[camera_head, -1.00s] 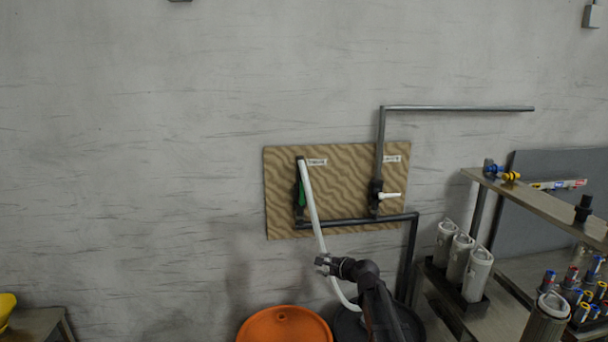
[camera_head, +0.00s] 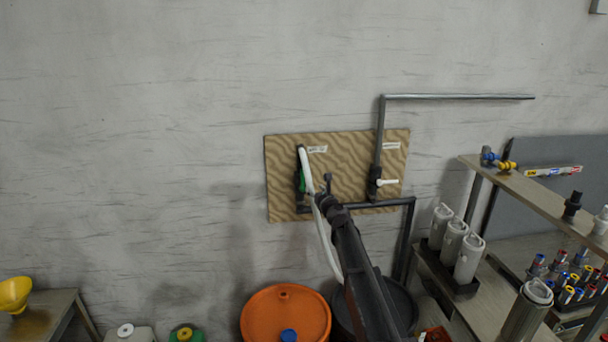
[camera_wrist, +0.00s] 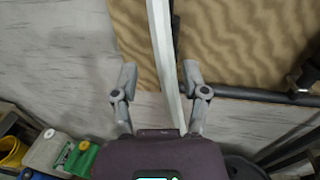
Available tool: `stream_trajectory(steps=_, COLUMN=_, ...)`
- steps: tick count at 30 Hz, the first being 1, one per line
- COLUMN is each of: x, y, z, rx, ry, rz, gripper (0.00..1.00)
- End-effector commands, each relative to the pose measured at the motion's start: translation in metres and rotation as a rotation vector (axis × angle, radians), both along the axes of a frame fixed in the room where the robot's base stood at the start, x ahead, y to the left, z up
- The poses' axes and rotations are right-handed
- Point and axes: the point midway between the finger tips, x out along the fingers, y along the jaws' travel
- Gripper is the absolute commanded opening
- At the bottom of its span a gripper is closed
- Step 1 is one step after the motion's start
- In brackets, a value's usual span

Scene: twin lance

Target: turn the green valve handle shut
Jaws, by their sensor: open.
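The green valve handle (camera_head: 302,181) is on the left pipe of the tan board (camera_head: 345,152) in the head view. It looks upright, and a white hose (camera_head: 306,165) partly hides it. I cannot make out the green handle in the wrist view. My gripper (camera_head: 320,189) is just below and right of the handle in the head view, apart from it. In the wrist view my gripper (camera_wrist: 160,78) is open, and the white hose (camera_wrist: 163,50) runs between its two fingers. Whether the hose touches them I cannot tell.
A second valve with a white handle (camera_head: 387,182) sits on the right pipe. A dark horizontal pipe (camera_head: 375,205) runs along the board's bottom. An orange drum (camera_head: 262,312) stands below. A shelf with grey canisters (camera_head: 453,240) is at right. The wall at left is clear.

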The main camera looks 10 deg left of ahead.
Motion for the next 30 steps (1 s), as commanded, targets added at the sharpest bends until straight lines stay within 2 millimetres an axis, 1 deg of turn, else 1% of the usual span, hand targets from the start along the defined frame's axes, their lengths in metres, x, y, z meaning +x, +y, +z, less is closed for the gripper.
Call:
stream_trajectory(steps=5, x=0.003, y=0.001, z=0.0, rx=-0.002, ry=-0.001, rz=0.0, gripper=0.58)
stream_trajectory(steps=11, x=0.017, y=0.008, z=0.0, rx=-0.003, ry=-0.001, rz=0.0, gripper=0.58)
stream_trajectory(steps=17, x=0.041, y=0.019, z=0.0, rx=-0.003, ry=-0.001, rz=0.0, gripper=0.58)
stream_trajectory(steps=30, x=0.1, y=0.049, z=0.0, rx=-0.003, ry=-0.001, rz=0.0, gripper=0.58)
